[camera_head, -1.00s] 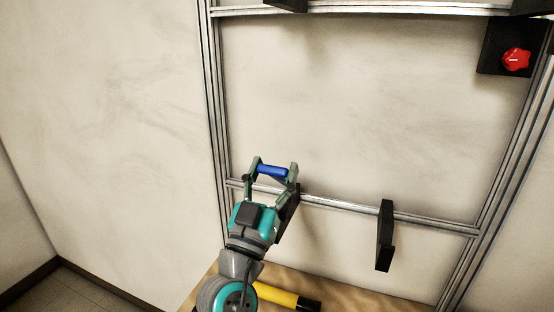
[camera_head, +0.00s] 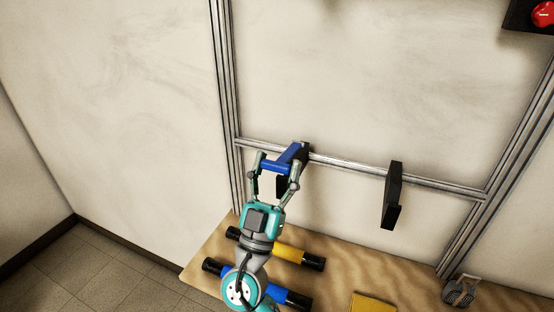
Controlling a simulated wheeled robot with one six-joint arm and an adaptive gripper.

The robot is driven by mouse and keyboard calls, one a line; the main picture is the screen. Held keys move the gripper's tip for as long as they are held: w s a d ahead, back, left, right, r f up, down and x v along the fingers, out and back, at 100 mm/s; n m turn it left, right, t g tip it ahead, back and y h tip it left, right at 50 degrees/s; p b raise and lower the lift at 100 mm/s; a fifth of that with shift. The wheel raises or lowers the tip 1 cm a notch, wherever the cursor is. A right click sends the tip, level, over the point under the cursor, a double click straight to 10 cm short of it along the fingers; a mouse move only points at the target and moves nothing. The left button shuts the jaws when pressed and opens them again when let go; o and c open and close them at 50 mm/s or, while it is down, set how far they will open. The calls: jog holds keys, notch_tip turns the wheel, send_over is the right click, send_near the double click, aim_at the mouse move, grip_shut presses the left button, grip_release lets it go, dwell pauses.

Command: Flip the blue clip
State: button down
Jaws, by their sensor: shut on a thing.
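The blue clip (camera_head: 289,154) is between the fingertips of my gripper (camera_head: 275,166), which is shut on it. A short blue bar spans the fingers, and another blue part slants up and right toward the black bracket (camera_head: 303,151) on the lower metal rail. The clip overlaps this bracket in the picture. I cannot tell whether they touch. The gripper points up and away, and hides part of the bracket.
A second black bracket (camera_head: 392,195) hangs on the rail (camera_head: 345,166) to the right. The wooden table (camera_head: 340,268) below bears a yellow roll (camera_head: 290,253), a blue roll (camera_head: 286,297), a yellow block (camera_head: 372,303) and a grey object (camera_head: 458,292). A red knob (camera_head: 543,14) is at top right.

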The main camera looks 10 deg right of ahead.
jog(key=shift+f, duration=0.6)
jog(key=shift+d+f, duration=0.1)
jog(key=shift+c, duration=1.2)
grip_release()
jog(key=shift+w, duration=0.1)
jog(key=v, duration=1.2)
